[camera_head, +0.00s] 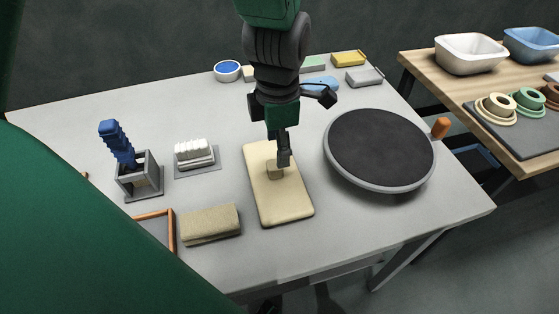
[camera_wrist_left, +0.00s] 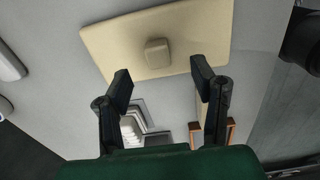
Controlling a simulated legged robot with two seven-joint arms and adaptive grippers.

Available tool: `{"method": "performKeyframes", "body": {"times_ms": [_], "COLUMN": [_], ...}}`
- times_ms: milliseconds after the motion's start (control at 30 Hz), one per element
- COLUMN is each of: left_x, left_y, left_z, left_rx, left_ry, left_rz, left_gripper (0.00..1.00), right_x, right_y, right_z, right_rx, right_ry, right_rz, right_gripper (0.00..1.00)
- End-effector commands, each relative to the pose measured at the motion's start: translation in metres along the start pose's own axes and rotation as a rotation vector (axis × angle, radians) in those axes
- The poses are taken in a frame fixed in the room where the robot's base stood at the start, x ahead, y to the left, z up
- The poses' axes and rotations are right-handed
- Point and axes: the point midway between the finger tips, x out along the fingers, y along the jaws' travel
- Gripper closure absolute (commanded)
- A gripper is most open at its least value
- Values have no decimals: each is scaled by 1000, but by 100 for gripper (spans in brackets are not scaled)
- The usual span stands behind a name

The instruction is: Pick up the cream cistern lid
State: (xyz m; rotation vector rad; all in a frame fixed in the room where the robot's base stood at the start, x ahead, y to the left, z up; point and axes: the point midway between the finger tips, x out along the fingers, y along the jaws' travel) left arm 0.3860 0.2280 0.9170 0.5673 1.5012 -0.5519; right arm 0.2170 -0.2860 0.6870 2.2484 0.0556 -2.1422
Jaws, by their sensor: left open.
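The cream cistern lid (camera_head: 284,202) lies flat on the grey table, a rounded rectangular slab with a small raised knob (camera_head: 274,173) near its middle. My left gripper (camera_head: 283,160) is above the lid, close to the knob in the head view. In the left wrist view the lid (camera_wrist_left: 195,38) and its knob (camera_wrist_left: 157,53) lie beyond the two open fingers (camera_wrist_left: 160,80), with nothing held between them. Whether a finger touches the knob cannot be told. My right gripper is not in view.
A round dark turntable (camera_head: 380,148) stands right of the lid. A tan block (camera_head: 210,224), a white brush (camera_head: 194,152) and a grey holder with a blue-handled tool (camera_head: 140,178) are at left. A blue bowl (camera_head: 227,71) sits behind. A wooden table (camera_head: 440,75) stands at right.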

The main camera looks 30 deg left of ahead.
Motion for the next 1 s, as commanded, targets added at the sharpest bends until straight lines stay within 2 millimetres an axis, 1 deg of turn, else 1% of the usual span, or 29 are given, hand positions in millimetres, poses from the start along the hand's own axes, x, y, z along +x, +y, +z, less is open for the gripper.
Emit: {"method": "performKeyframes", "body": {"times_ms": [33,267,400,533,633,833,867,900,1000], "left_x": [8,25,48,63,67,67,67,68,68], "left_y": [0,1,-1,-2,-2,-1,-1,-1,0], "left_z": [-1,-3,-1,0,0,-1,-1,-1,-2], "left_rx": [-2,-5,-3,-4,-3,-4,-4,-4,-4], "left_ry": [1,-3,1,1,0,-2,-2,-2,-2], "left_rz": [-5,-7,-7,-5,-2,-3,-3,-4,-5], "left_gripper": [48,48,48,48,48,48,55,69,100], "right_x": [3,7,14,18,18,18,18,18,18], "right_y": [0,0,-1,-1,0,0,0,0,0], "right_z": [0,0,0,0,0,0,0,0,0], "right_rx": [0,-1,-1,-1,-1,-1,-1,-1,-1], "right_ry": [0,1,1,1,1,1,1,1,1], "right_rz": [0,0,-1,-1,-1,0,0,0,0], "right_gripper": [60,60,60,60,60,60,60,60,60]}}
